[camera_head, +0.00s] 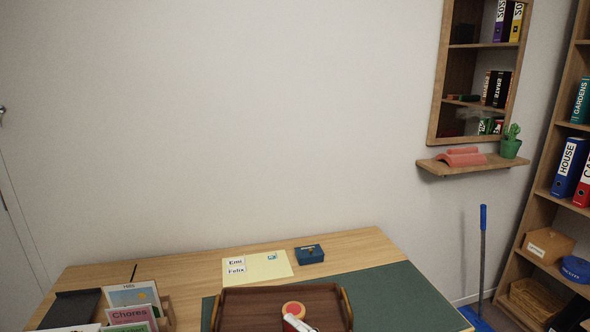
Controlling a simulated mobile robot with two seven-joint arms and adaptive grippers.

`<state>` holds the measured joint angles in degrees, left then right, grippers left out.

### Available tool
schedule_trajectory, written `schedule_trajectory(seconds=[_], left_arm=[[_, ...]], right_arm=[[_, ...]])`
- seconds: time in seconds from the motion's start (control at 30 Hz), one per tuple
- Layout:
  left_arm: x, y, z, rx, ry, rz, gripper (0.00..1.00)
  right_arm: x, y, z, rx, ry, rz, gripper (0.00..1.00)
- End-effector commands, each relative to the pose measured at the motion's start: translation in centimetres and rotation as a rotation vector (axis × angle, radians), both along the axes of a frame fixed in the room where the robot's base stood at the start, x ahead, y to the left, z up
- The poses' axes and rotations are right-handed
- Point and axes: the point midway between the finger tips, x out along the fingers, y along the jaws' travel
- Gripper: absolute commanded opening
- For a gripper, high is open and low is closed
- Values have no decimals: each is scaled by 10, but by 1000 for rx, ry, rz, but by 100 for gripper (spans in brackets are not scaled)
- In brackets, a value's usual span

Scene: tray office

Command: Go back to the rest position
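Neither of my grippers shows in the head view, and no arm of mine can be made out. A wooden desk (190,270) stands below me. On it is a brown tray (250,300) with light handles, cut off by the bottom edge of the picture. A round red and yellow item (293,309) lies in the tray, with a white and red item (296,324) in front of it, partly cut off.
A dark green mat (400,295) covers the desk's right part. A card holder (166,312) stands at left. A wall shelf (440,166), broom (483,250) and bookcase (545,215) are at right.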

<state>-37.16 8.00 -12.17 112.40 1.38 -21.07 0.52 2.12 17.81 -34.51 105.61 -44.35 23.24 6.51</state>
Motion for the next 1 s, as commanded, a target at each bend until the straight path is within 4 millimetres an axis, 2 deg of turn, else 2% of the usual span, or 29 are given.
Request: schedule_trajectory(seconds=[0.03,0.13,0.23,0.4,0.5,0.6,0.73,1.0], left_arm=[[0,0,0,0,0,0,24],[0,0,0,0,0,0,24],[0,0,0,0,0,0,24],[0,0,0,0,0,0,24],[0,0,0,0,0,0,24],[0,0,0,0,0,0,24],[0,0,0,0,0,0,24],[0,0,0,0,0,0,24]], right_arm=[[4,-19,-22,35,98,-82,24],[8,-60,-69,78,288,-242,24],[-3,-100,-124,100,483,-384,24],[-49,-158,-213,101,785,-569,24],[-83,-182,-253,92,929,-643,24],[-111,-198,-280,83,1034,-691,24],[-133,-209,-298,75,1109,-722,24],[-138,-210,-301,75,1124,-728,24]])
